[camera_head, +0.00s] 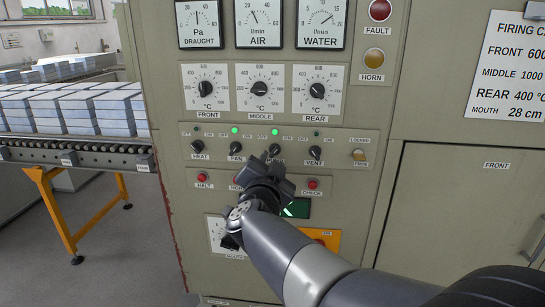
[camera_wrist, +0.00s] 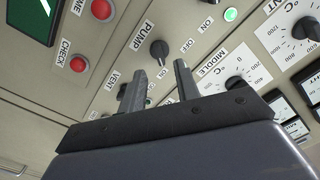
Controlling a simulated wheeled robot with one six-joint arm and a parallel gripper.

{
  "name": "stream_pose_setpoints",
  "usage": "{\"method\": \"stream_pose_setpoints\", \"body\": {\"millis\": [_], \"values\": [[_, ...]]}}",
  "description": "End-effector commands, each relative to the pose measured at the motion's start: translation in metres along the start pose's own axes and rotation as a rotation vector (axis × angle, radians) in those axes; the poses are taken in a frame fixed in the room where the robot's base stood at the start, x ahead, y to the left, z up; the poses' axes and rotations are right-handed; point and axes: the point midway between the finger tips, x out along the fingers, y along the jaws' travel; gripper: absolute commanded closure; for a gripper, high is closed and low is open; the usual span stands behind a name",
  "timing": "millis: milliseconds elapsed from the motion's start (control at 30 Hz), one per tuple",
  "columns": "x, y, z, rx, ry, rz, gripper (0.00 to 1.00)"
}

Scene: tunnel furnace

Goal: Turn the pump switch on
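The pump switch is a small black knob in the row of switches on the grey panel. In the wrist view the knob (camera_wrist: 159,48) sits beside its PUMP label, just beyond my fingertips. In the head view my gripper (camera_head: 272,163) is in front of it and hides most of the knob and label. The green lamp (camera_head: 275,132) above the pump switch is lit. In the wrist view my gripper (camera_wrist: 158,78) is open, with an empty gap between its two fingers. I cannot tell whether a finger touches the knob.
The FAN switch (camera_head: 235,148) and VENT switch (camera_head: 315,152) flank it closely. The fan lamp (camera_head: 235,130) is lit; the vent lamp (camera_head: 317,133) is dark. Red buttons (camera_head: 312,183) lie below and temperature dials (camera_head: 260,88) above. A roller conveyor (camera_head: 90,152) with bricks stands left.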

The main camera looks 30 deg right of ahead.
Motion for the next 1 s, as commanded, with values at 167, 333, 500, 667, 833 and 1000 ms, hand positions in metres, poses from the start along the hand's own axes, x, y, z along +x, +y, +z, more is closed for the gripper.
{"method": "stream_pose_setpoints", "body": {"millis": [167,333,500,667,833,1000], "values": [[-0.033,-0.001,-0.001,0.002,-0.002,-0.003,0.69],[-0.051,-0.001,0.000,0.001,-0.001,-0.002,0.69],[-0.057,0.000,0.000,0.001,-0.001,0.001,0.69],[-0.057,0.001,0.000,0.001,-0.001,0.001,0.69],[-0.056,0.001,0.000,0.001,-0.001,0.002,0.69],[-0.043,0.001,0.001,-0.002,0.001,0.004,0.69]]}}
